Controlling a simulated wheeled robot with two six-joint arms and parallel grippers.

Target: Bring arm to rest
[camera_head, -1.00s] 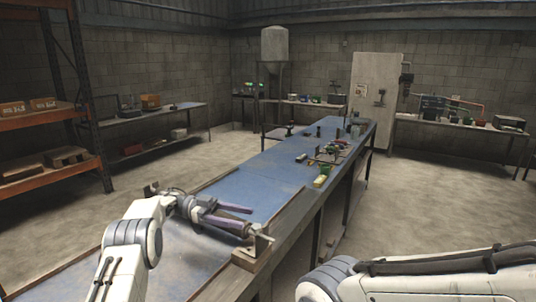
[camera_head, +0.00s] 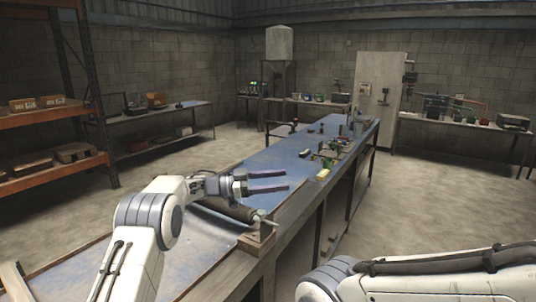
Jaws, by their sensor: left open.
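My left arm comes in from the left. Its gripper (camera_head: 286,180) is open, with two dark fingers apart and nothing between them. It points right above the long blue-topped workbench (camera_head: 235,240). A dark cylinder (camera_head: 228,209), perhaps the mesh tube, lies just below the gripper, and the arm hides part of it. The cylinder's right end meets a small bracket on a wooden block (camera_head: 257,237) at the bench's right edge. My right arm lies across the lower right corner, and its gripper is outside the picture.
Several small tools and parts (camera_head: 328,160) stand farther along the bench. An orange rack (camera_head: 45,116) stands at left. Side tables line the walls, and a pale cabinet (camera_head: 378,95) stands at the back. The concrete floor right of the bench is clear.

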